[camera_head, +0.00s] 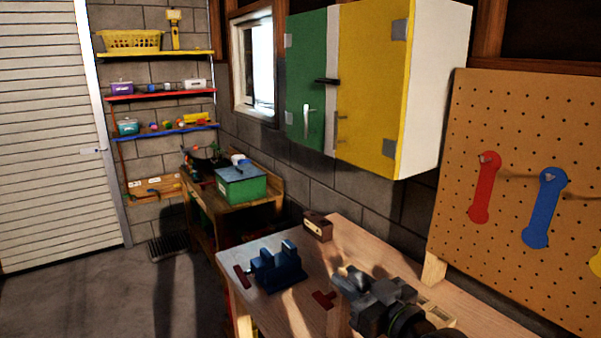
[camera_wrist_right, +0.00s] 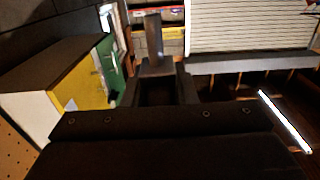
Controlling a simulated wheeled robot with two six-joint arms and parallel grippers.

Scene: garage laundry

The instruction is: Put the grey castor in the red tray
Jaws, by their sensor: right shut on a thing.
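My right gripper (camera_head: 352,284) is over the near part of the wooden workbench in the head view. It is shut on a small grey thing, apparently the grey castor, whose shape is hard to make out against the dark jaws. In the right wrist view the gripper (camera_wrist_right: 155,62) is very dark and the held thing cannot be told apart from it. I cannot make out a red tray in either view. My left gripper is not in view.
The workbench (camera_head: 340,240) carries a blue vise (camera_head: 277,268), a brown block (camera_head: 318,226) and small red pieces (camera_head: 323,300). A pegboard (camera_head: 520,170) and yellow-green cabinet (camera_head: 370,85) line the right wall. A green box (camera_head: 241,186) and shelves (camera_head: 160,93) stand behind. Floor is open left.

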